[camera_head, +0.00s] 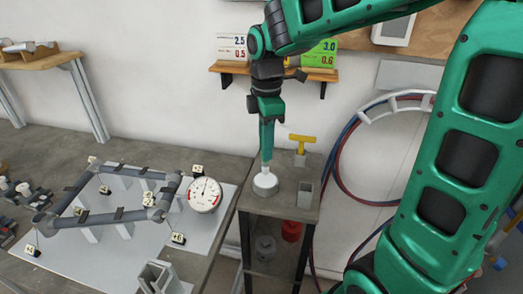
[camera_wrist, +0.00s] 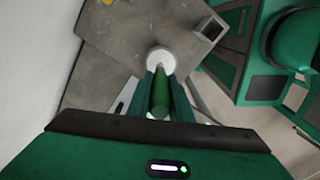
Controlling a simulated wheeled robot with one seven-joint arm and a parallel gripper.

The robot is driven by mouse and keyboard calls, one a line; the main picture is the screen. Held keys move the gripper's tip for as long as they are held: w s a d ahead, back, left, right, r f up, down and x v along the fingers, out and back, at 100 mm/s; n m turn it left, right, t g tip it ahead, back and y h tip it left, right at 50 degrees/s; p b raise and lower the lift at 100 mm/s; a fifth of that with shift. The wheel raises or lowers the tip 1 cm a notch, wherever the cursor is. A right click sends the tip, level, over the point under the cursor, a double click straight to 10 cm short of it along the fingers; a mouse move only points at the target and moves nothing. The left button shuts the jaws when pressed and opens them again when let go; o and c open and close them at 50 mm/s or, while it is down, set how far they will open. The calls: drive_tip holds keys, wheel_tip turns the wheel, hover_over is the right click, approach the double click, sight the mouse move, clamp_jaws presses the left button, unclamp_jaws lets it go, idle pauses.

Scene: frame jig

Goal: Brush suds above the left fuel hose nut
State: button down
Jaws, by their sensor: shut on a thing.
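My gripper (camera_head: 266,148) points down over the small side table, and its jaws are shut on a green brush handle (camera_wrist: 160,92). The brush's lower end meets a round grey pot (camera_head: 265,185) with a whitish top. The pot also shows in the wrist view (camera_wrist: 161,58), just beyond the fingertips. I cannot tell whether the bristles are in the suds, as the brush's tip is hidden. Red and blue hoses (camera_head: 340,160) hang in a loop on the wall at the right. I cannot make out any hose nut in either view.
A tube frame (camera_head: 110,215) with number tags and a round dial (camera_head: 205,194) lie on the bench at left.

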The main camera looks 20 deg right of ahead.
drive_tip(key=shift+r, duration=2.35)
